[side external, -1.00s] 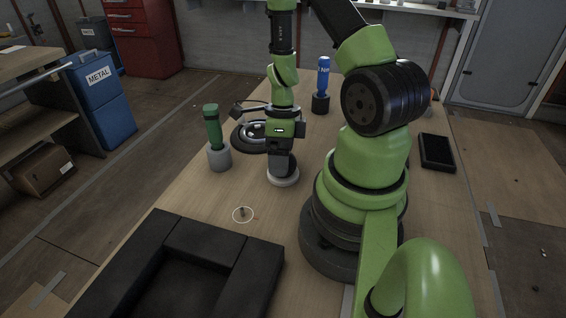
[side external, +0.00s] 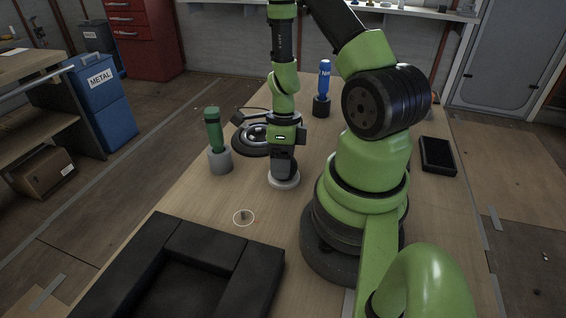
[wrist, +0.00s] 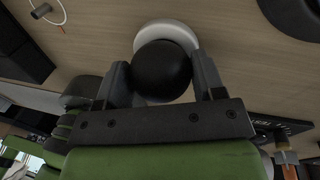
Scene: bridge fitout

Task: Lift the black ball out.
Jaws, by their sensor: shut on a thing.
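The black ball (wrist: 160,70) is between the two grey fingers of my gripper (wrist: 163,84) in the wrist view, with a finger against each side. A white round holder (wrist: 168,33) shows behind the ball, partly covered by it. In the side view my gripper (side external: 284,167) points down over the white holder (side external: 284,182) on the table. There the ball cannot be told apart from the dark gripper, and whether it still touches the holder is unclear.
A green bottle in a grey holder (side external: 220,163) stands left of my gripper. A black round base (side external: 250,146) lies behind, and a blue bottle (side external: 324,80) farther back.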

